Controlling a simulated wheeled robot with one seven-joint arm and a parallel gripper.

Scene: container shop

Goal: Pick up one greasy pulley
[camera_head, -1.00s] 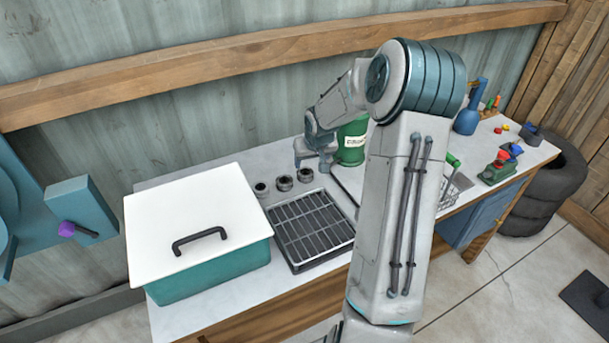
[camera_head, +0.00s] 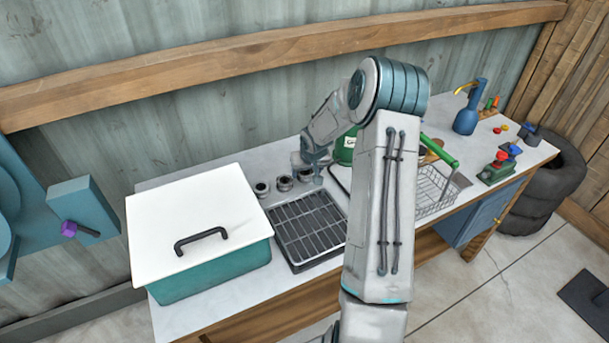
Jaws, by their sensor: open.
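Three small dark pulleys stand in a row on the bench, behind the black rack. The left pulley (camera_head: 261,189) and the middle pulley (camera_head: 284,183) are in plain view. The right pulley (camera_head: 304,175) is partly hidden by my gripper (camera_head: 308,176). My gripper points down at the right pulley, over or around it; I cannot tell whether it touches. Its jaws are open and hold nothing that I can see. The fingertips are small and partly merge with the pulley.
A teal bin with a white lid (camera_head: 198,222) stands left of the black slatted rack (camera_head: 308,230). A green canister (camera_head: 344,150) is behind my arm. A wire basket (camera_head: 434,190), a blue oil can (camera_head: 468,108) and a green device (camera_head: 499,168) stand to the right.

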